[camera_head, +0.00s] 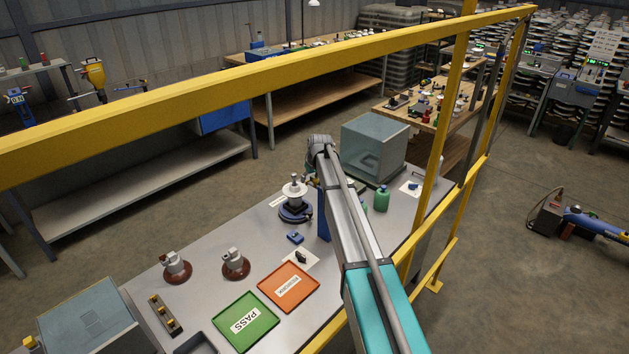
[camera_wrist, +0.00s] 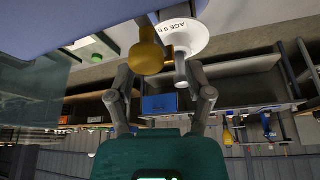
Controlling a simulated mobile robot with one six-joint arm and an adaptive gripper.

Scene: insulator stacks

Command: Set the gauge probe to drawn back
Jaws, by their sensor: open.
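My gripper (camera_wrist: 160,76) is open in the wrist view, its two fingers spread apart. A rounded brass-coloured knob (camera_wrist: 147,54), apparently part of the gauge probe, shows ahead of the fingers, nearer the left one; I cannot tell whether they touch. Beside it is a white disc insulator (camera_wrist: 183,40) with lettering on its rim and a pale stem. In the head view the white insulator (camera_head: 294,190) stands on a dark round base (camera_head: 295,211), next to a blue upright (camera_head: 323,218). My arm hides the gripper and most of the probe there.
A green PASS tray (camera_head: 265,335) and an orange tray (camera_head: 305,303) lie on the grey bench. Two brown insulators (camera_head: 176,268), a green bottle (camera_head: 382,199) and a glassy box (camera_head: 374,148) stand around. A yellow rail (camera_head: 250,82) crosses in front.

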